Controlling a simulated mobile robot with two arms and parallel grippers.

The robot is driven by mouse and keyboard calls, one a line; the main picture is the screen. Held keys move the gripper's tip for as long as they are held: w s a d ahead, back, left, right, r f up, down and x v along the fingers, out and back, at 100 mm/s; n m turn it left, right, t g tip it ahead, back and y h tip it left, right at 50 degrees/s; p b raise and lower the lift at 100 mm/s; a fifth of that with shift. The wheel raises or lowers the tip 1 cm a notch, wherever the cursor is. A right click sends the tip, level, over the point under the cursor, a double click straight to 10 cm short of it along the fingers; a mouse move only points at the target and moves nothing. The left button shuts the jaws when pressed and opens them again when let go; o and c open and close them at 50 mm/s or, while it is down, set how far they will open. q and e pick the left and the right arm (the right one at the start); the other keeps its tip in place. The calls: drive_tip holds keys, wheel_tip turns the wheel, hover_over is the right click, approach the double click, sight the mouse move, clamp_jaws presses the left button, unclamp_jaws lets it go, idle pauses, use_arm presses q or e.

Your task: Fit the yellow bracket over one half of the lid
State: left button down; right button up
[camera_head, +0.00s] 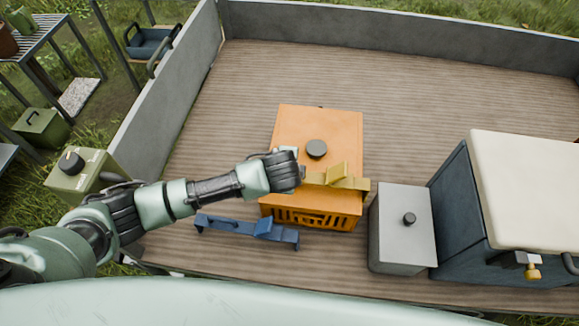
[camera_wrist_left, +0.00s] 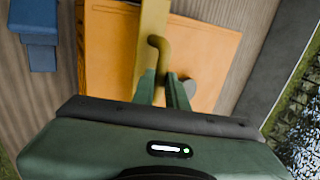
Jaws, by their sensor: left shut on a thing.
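The orange crate (camera_head: 290,217) stands on the truck bed, with a flat orange lid (camera_head: 296,127) and a dark round knob (camera_head: 316,149) at the lid's middle. The yellow bracket (camera_head: 346,182) lies across the near half of the lid, in front of the knob, its right end reaching the lid's right edge. I cannot tell whether it rests on the lid or hovers just above. My left gripper (camera_head: 299,173) is shut on the bracket's handle, which also shows between the fingers in the left wrist view (camera_wrist_left: 157,45). Its left end is hidden behind my gripper. My right gripper is not in view.
A blue bracket (camera_head: 240,228) lies on the bed at the crate's near left. A grey box (camera_head: 397,245) with a knob and a dark blue chest with a cream top (camera_head: 535,185) stand to the right. The bed behind the crate is clear up to the grey side walls (camera_head: 400,38).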

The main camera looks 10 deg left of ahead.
use_arm(q)
drive_tip(key=shift+f+b, duration=0.8)
drive_tip(key=shift+f, duration=1.1)
idle(0.6)
drive_tip(key=c, duration=1.3)
unclamp_jaws()
drive_tip(key=shift+c, duration=0.2)
drive_tip(key=v, duration=0.7)
drive_tip(key=shift+s+r, duration=0.25)
drive_tip(key=shift+r, duration=0.1)
